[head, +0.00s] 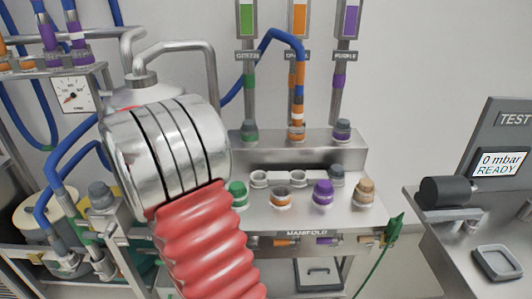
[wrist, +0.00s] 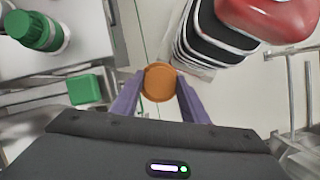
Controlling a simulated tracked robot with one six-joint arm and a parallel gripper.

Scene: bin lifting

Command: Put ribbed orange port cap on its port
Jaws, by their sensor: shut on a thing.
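The orange cap (wrist: 159,82) is a round orange disc between the two purple fingers of my gripper (wrist: 157,92) in the wrist view. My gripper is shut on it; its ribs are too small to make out. My gripper and the cap do not show in the head view. On the manifold (head: 300,222) in the head view, a port with an orange ring (head: 281,196) stands in the front row between a green cap (head: 238,193) and a purple cap (head: 323,192). No cap shows on that port.
A tan cap (head: 364,192) and a grey cap (head: 337,174) stand nearby on the manifold. Two pale rings lie behind the orange-ringed port. A green clip (head: 394,230) with a cable hangs at the right edge. The test screen (head: 501,163) reads 0 mbar READY.

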